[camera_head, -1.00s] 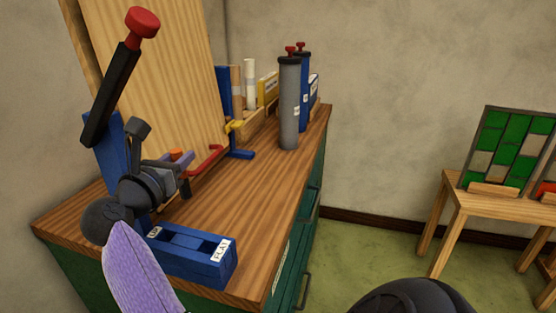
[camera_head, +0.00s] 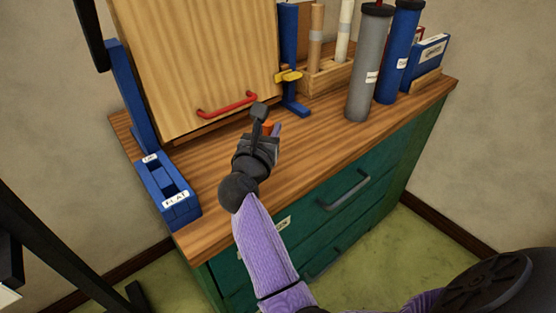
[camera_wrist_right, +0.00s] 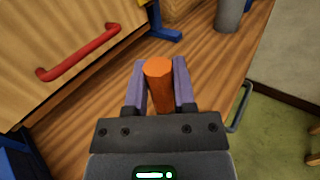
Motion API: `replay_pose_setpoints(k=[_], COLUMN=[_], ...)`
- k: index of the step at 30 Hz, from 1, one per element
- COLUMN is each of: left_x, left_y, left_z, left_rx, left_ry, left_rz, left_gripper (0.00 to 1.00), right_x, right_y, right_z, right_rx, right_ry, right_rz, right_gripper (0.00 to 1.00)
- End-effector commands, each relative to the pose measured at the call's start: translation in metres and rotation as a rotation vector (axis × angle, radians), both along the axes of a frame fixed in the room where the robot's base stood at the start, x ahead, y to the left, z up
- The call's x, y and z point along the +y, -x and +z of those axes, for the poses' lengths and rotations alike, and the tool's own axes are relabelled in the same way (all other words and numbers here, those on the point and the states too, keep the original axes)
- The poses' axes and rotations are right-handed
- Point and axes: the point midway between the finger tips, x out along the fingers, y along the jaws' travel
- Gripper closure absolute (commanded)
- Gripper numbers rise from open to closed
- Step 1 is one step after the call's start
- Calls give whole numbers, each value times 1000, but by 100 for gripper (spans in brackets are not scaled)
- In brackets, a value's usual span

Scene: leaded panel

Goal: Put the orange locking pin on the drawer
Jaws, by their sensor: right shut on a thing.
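The orange locking pin (camera_wrist_right: 158,82) is a short orange cylinder. In the right wrist view it stands between the two purple fingers of my right gripper (camera_wrist_right: 160,85), which is shut on it. In the head view the right gripper (camera_head: 273,129) is over the cabinet's wooden top, with a bit of the orange pin (camera_head: 268,126) showing at its fingers. Whether the pin touches the top is unclear. The drawer (camera_head: 340,205) is the green front with a dark handle (camera_head: 343,190), below the top's front edge; it looks closed. My left gripper is not in view.
A wooden panel with a red handle (camera_head: 228,104) stands at the back. A blue holder (camera_head: 170,190) is at the left end. A grey cylinder (camera_head: 368,65) and a blue one (camera_head: 399,55) stand at the back right.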

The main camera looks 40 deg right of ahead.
Motion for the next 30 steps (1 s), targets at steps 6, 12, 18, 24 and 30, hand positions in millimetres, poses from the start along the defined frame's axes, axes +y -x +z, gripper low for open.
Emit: replay_pose_setpoints(k=[6, 12, 18, 24, 30], left_x=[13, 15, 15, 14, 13], left_y=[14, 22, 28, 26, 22], left_z=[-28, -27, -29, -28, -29], left_rx=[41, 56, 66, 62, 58], left_ry=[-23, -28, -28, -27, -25], left_rz=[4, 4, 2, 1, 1], left_gripper=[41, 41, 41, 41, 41], right_x=[0, 0, 0, 0, 0], right_y=[0, 0, 0, 0, 0], right_z=[-52, -55, -58, -57, -57], right_rx=[3, -2, -1, -1, -1], right_ry=[3, 1, 0, 0, 0], right_rz=[-1, -2, -2, -2, -2], right_gripper=[100, 100, 100, 32, 32])
